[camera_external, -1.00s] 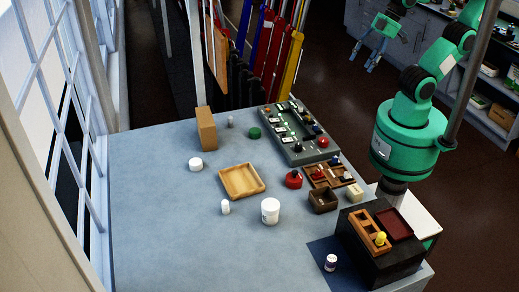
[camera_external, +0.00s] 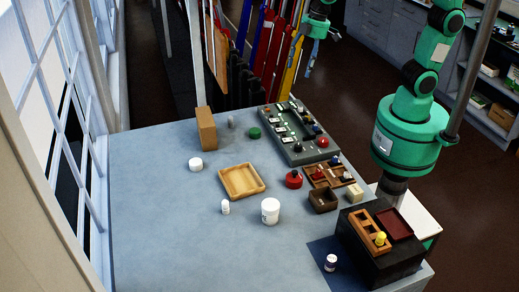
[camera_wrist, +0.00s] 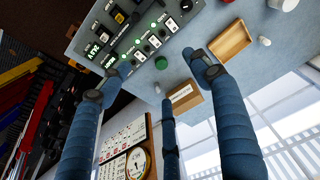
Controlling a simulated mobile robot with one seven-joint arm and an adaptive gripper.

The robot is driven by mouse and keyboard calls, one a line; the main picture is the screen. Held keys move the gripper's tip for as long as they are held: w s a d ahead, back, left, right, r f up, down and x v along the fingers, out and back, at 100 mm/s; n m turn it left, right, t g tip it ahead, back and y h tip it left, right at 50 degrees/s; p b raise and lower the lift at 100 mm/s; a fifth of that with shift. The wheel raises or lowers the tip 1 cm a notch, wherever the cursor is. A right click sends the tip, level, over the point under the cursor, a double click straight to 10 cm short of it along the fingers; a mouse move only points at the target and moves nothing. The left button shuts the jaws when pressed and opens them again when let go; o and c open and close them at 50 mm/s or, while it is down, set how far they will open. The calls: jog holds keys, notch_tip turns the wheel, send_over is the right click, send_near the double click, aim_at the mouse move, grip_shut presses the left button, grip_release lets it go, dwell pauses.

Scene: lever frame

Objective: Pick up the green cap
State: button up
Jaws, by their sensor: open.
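The green cap (camera_external: 254,132) lies on the grey-blue table (camera_external: 150,215), left of the grey switch panel, near the table's far edge. It also shows in the wrist view (camera_wrist: 161,62), as a small green disc in the gap between my blue fingers. My gripper (camera_external: 322,46) is open and empty, high up beyond the table's back right side, well apart from the cap. In the wrist view its fingers are spread wide and nothing is between them.
A tall brown box (camera_external: 206,128) and a small grey cylinder (camera_external: 231,121) stand left of the cap. The switch panel (camera_external: 300,138) is to its right. A wooden tray (camera_external: 241,180), white round container (camera_external: 196,164) and red knobbed object (camera_external: 293,179) lie nearer.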

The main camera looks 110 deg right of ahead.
jog(key=w+d+f+g+p, duration=0.1)
jog(key=w+d+f, duration=0.1)
jog(key=w+f, duration=0.25)
jog(key=w+d+f+g, duration=0.1)
jog(key=w+d+f, duration=0.25)
jog(key=w, duration=0.25)
jog(key=p, duration=0.1)
send_over(256, 130)
notch_tip(256, 130, down, 10)
jog(key=shift+d+r+g, duration=0.15)
jog(key=shift+g, duration=0.15)
jog(key=shift+f, duration=4.25)
jog(key=shift+f, duration=0.15)
jog(key=shift+f+b, duration=0.35)
jog(key=shift+f, duration=2.15)
